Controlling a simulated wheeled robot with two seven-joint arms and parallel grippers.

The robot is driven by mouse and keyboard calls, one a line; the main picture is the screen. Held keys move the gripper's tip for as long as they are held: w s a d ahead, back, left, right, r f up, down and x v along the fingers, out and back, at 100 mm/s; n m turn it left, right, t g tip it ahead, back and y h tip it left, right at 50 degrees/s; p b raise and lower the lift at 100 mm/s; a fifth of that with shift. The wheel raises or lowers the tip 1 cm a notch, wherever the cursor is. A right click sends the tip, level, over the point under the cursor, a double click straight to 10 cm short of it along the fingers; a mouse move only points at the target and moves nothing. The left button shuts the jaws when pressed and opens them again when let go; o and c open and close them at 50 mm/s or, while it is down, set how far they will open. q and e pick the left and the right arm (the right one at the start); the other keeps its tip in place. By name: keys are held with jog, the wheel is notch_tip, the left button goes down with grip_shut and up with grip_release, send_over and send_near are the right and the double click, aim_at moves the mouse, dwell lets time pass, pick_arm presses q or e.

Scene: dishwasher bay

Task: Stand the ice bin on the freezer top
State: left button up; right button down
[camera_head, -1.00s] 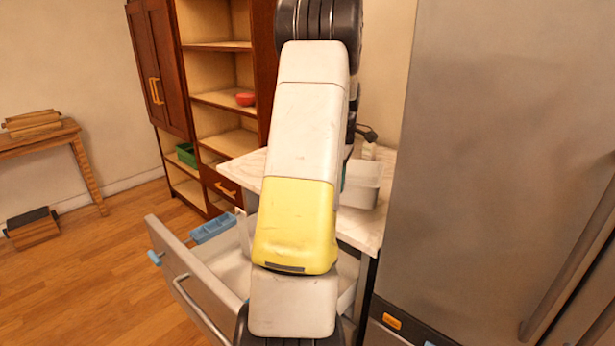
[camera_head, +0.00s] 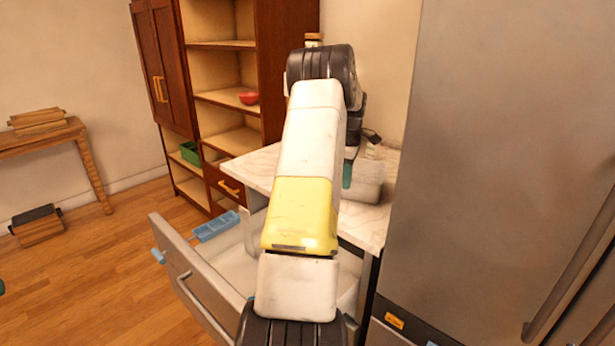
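A pale grey bin, which looks like the ice bin (camera_head: 371,184), stands upright on the marble-patterned freezer top (camera_head: 257,166), towards its right end by the tall steel fridge. My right arm reaches across the middle of the view. My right gripper (camera_head: 348,174) points down at the bin's left side, with a teal fingertip showing. Its other finger is hidden, so I cannot tell whether it is open or touches the bin. A small dark teal bit at the left edge may be the tip of my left gripper (camera_head: 1,288).
Below the top, a freezer drawer (camera_head: 183,268) is pulled open, with a blue tray (camera_head: 215,226) at its far side. The tall steel fridge (camera_head: 490,150) closes off the right. A wooden cabinet (camera_head: 285,70) stands behind. The wooden floor at left is mostly clear.

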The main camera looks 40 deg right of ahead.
jog(key=c, duration=2)
grip_release()
jog(key=shift+f, duration=0.15)
jog(key=shift+c, duration=0.2)
jog(key=o, duration=0.4)
